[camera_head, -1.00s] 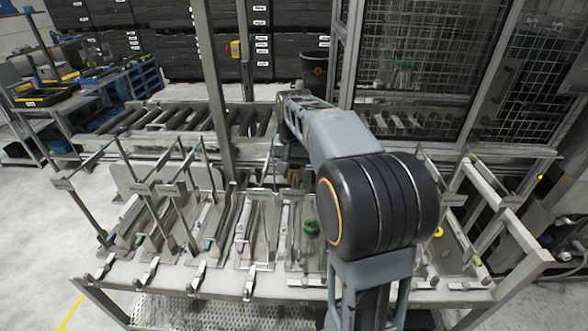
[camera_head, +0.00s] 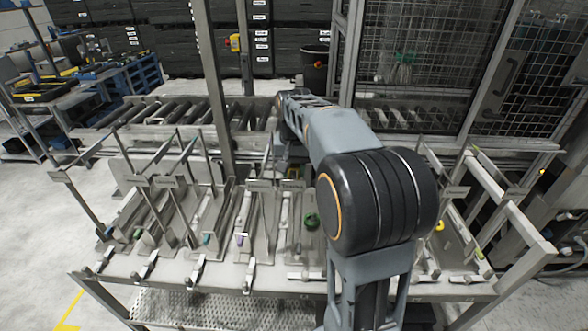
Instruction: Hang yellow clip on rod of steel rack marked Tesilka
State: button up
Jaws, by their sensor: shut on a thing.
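My gripper (camera_head: 289,168) hangs at the end of my arm over the back middle of the steel rack. It is small and mostly hidden by my arm and the rack plates. A small yellow patch, the yellow clip (camera_head: 295,174), shows in its jaws. The steel rack (camera_head: 205,272) has several upright bays with small label plates along their tops. The labels are too small to read, so I cannot tell which is Tesilka. A green clip (camera_head: 312,221) sits in the bay just below and right of my gripper. My arm hides the bays right of the middle.
Another yellow round piece (camera_head: 440,225) sits in the rack right of my arm. Teal (camera_head: 206,239) and purple (camera_head: 240,238) pieces sit in left bays. A roller conveyor (camera_head: 180,112) and a mesh cage (camera_head: 430,60) stand behind. Open floor lies left.

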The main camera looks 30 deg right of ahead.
jog(key=shift+f, duration=0.3)
jog(key=o, duration=1)
jog(key=shift+o, duration=0.2)
notch_tip(320, 180, up, 14)
jog(key=s+a+f+n+t, duration=0.2)
jog(key=s+a+f+n, duration=0.1)
jog(key=s+f, duration=0.5)
jog(key=s+a+f+n+t, duration=0.2)
jog(key=s+a+f+n, duration=0.1)
jog(key=s+a+f, duration=0.3)
notch_tip(320, 180, down, 3)
jog(key=shift+s+a+r+t, duration=0.2)
jog(key=shift+s+a+t, duration=0.1)
jog(key=shift+s, duration=0.9)
